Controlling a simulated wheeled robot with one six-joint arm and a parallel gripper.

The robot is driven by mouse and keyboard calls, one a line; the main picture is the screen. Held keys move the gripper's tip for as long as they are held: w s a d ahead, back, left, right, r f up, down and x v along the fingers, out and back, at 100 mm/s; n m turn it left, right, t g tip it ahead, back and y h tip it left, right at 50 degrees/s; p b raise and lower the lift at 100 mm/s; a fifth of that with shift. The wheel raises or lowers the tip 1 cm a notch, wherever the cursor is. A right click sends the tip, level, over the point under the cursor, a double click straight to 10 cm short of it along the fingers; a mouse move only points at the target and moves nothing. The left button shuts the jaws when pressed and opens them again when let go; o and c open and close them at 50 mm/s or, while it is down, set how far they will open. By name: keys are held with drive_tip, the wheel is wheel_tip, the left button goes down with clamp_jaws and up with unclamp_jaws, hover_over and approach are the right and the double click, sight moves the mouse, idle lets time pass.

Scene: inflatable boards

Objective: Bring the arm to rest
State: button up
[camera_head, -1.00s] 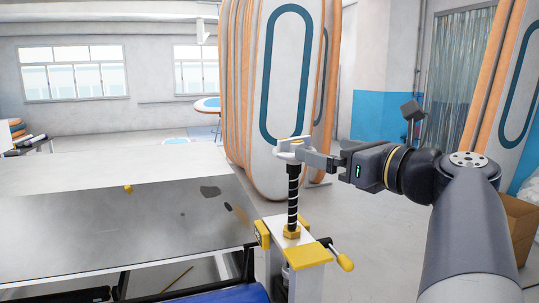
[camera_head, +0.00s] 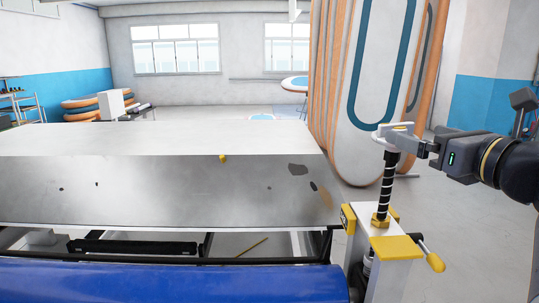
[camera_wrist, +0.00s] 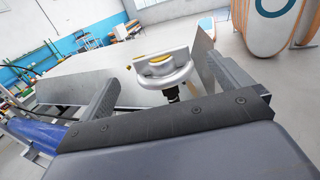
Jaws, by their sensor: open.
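My gripper (camera_head: 410,143) is at the right of the head view, at the height of a white round cap (camera_head: 397,130) on top of a black threaded post (camera_head: 386,185). In the wrist view my gripper (camera_wrist: 162,70) has its two fingers wide apart. The white cap (camera_wrist: 165,74), with a yellow part on it, shows between and beyond them. I cannot tell if either finger touches it. My arm reaches in from the right edge, and most of it is out of view.
The post stands on a clamp stand with a yellow plate (camera_head: 396,247) and side handle. Left of it is a wide grey metal table (camera_head: 130,190), with a blue roll (camera_head: 170,283) in front. Tall inflatable boards (camera_head: 375,80) stand behind. Floor at right looks clear.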

sight(405, 130)
drive_tip(key=p+x, duration=0.1)
drive_tip(key=x, duration=0.6)
drive_tip(key=shift+f, duration=0.1)
idle(0.4)
